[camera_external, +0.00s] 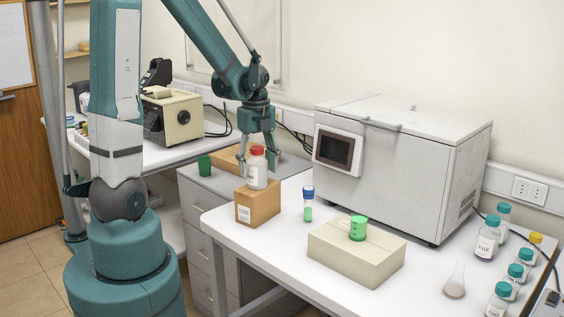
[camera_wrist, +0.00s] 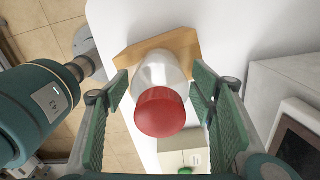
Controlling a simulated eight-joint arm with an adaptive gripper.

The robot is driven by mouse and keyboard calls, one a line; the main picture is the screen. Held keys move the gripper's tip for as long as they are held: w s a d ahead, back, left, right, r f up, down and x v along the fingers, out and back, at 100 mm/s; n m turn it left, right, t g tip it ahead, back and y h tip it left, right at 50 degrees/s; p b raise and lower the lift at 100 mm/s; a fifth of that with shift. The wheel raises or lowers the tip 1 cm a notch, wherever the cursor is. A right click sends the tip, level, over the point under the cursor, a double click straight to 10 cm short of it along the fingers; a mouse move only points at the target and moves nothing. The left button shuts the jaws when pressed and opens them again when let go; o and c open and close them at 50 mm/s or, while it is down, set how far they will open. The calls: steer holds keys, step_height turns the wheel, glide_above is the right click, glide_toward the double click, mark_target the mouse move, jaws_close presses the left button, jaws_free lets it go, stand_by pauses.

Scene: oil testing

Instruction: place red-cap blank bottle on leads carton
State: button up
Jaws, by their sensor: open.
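The red-cap bottle (camera_external: 257,172), white-bodied with a label, stands upright on a small brown carton (camera_external: 262,208) with a white label, near the left end of the white table. The label is too small to read, so I cannot confirm it is the leads carton. My gripper (camera_external: 258,163) is open above the carton, with its fingers on either side of the bottle. In the wrist view, the red cap (camera_wrist: 160,111) sits between the open fingers, with visible gaps at both sides. The carton (camera_wrist: 178,44) shows beneath the bottle.
A blue-cap tube (camera_external: 308,205) stands right of the carton. A beige box (camera_external: 345,262) bears a green cup (camera_external: 358,228). A large grey machine (camera_external: 400,165) stands behind. Another brown box (camera_external: 228,160) lies behind my gripper. Several bottles (camera_external: 488,240) and a flask (camera_external: 455,282) stand at right.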

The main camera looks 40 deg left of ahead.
mark_target(257, 149)
steer(key=shift+r, duration=0.2)
steer(key=shift+r, duration=5.95)
steer(key=shift+s+d, duration=0.1)
steer(key=shift+s+d+r+n+t, duration=0.3)
steer(key=shift+s+d+r+n, duration=0.25)
steer(key=shift+n, duration=0.35)
steer(key=s+d+r+n+t, duration=0.4)
steer(key=s+d+n, duration=0.5)
steer(key=n, duration=0.9)
steer(key=shift+s+d+t, duration=0.3)
steer(key=shift+s+t, duration=0.65)
steer(key=shift+t, duration=0.35)
steer(key=shift+f, duration=0.1)
